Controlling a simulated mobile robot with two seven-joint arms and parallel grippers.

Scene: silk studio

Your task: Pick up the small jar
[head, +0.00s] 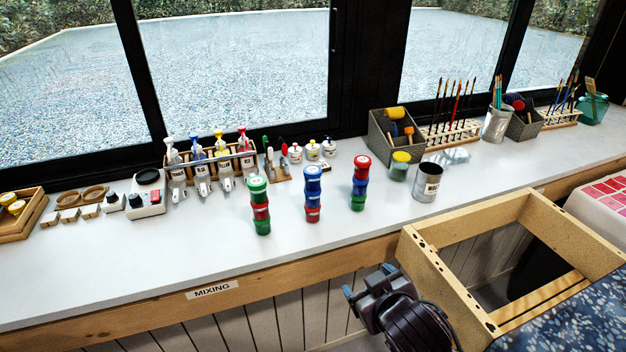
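Several small jars stand on the white counter in the head view. A squat glass jar with a yellow lid (400,166) stands upright right of centre, beside an open metal tin (428,182). Small coloured jars are stacked in three upright columns: a left stack (261,206) with a green top, a middle stack (312,194) with a blue top, and a right stack (359,183) with a red top. I cannot tell which is the task's jar. My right gripper (369,281) is below the counter's front edge, apart from all jars, with its fingers spread and empty. My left gripper is out of view.
A wooden frame (440,273) stands right of my gripper, near the counter edge. Behind the jars are a rack of pump bottles (201,174), a grey bin (396,135) and brush holders. The counter's front strip above the MIXING label (212,289) is clear.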

